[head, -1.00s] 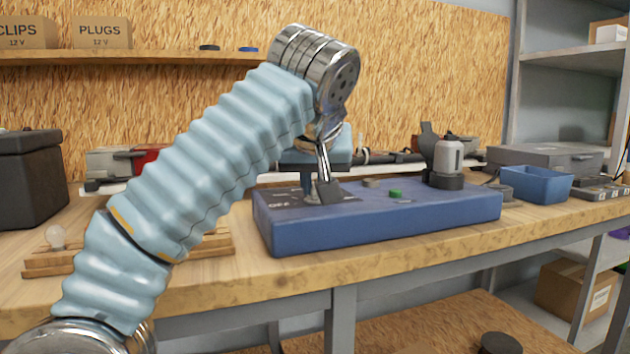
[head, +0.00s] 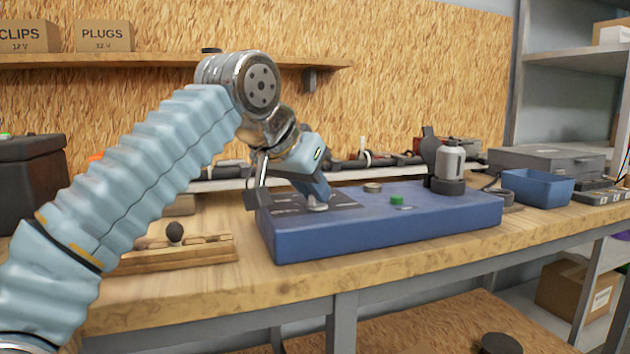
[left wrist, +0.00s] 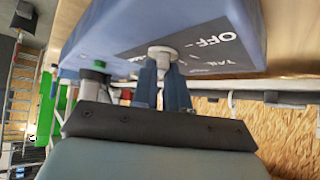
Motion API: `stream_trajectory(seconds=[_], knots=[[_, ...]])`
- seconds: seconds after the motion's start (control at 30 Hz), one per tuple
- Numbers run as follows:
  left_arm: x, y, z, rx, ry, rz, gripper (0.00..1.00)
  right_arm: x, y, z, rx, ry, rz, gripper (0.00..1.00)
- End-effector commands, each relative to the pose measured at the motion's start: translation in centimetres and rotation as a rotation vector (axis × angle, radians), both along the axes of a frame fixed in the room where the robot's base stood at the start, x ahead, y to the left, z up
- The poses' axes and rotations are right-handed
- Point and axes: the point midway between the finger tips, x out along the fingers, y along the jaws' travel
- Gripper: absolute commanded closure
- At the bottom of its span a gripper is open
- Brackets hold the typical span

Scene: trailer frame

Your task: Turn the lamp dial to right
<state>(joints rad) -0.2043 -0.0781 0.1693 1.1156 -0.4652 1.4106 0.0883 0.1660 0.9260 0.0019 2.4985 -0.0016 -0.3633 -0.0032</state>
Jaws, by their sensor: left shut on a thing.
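The lamp dial (head: 318,204) is a small pale round knob on the dark label plate of a blue control box (head: 385,230). My left gripper (head: 316,196) reaches down to it from the upper left, its hand tilted, and is shut on the dial. In the left wrist view the dial (left wrist: 161,52) sits between the two blue fingers (left wrist: 163,68), beside the "OFF" lettering. The fingers hide part of the dial, and its exact pointing is hard to tell. My right gripper is not in view.
A green button (head: 397,200), a grey knob (head: 373,188) and a grey cylindrical fitting (head: 450,160) are on the box. A wooden rack with a dark bulb (head: 174,232) lies left. A blue bin (head: 538,186) stands right. The bench front is clear.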

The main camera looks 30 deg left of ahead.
Motion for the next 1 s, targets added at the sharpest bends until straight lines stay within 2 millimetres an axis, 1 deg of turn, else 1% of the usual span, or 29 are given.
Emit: stream_trajectory(seconds=[0.03,0.5,0.7,1.0], knots=[[0.0,0.1,-0.2,0.000,0.016,-0.040,1.00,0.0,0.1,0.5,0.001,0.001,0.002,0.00],[0.2,0.5,-0.2,-0.002,0.019,-0.455,1.00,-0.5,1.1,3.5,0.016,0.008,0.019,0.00],[0.2,0.5,-0.3,-0.002,0.018,-0.576,1.00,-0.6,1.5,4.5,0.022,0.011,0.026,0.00],[0.3,0.6,-0.5,-0.001,0.019,-0.664,1.00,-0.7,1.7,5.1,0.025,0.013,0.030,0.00]])
